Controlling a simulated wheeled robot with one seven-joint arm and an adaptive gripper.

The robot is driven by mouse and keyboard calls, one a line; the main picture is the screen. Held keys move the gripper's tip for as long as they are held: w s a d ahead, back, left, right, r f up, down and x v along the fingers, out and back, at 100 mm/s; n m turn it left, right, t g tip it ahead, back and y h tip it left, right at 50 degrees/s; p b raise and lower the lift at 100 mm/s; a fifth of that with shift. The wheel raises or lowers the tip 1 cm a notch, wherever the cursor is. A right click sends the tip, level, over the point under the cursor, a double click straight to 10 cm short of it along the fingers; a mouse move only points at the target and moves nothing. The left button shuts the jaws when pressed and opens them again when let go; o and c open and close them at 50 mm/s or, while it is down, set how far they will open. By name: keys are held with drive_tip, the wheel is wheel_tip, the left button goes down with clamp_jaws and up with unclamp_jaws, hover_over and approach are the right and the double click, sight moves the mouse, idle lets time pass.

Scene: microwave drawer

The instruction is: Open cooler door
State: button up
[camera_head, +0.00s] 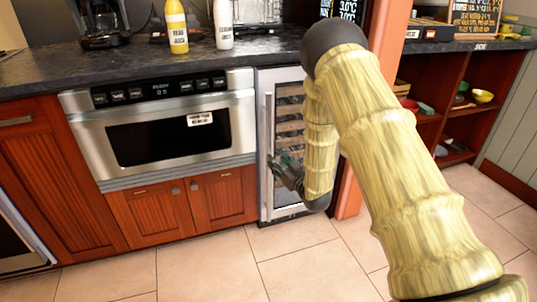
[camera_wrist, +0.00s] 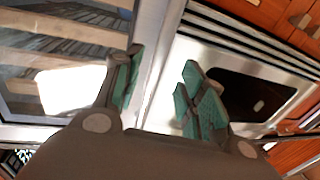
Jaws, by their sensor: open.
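The cooler (camera_head: 291,100) is a narrow unit with a silver-framed glass door, under the dark counter right of the microwave drawer. Its long upright silver handle (camera_head: 269,130) runs along the door's left side. The door looks closed. My gripper (camera_head: 281,168) is in front of the door's lower left part, close to the handle. In the wrist view my gripper (camera_wrist: 162,65) is open, with teal finger pads. A bright silver strip (camera_wrist: 152,50) shows between the fingers. I cannot tell whether it is the handle or the frame, or whether a finger touches it. The glass (camera_wrist: 60,50) is at left.
The steel microwave drawer (camera_head: 165,130) is left of the cooler, above wooden cabinet doors (camera_head: 190,200). An orange post (camera_head: 385,60) and open shelves (camera_head: 455,110) stand at right. A yellow bottle (camera_head: 176,27) and a white bottle (camera_head: 223,25) stand on the counter. The tiled floor (camera_head: 200,268) in front is clear.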

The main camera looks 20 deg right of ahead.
sight(268, 151)
drive_tip(key=b+x, duration=0.1)
drive_tip(key=x, duration=0.6)
drive_tip(key=shift+w+b, duration=0.25)
drive_tip(key=shift+b, duration=0.05)
clamp_jaws()
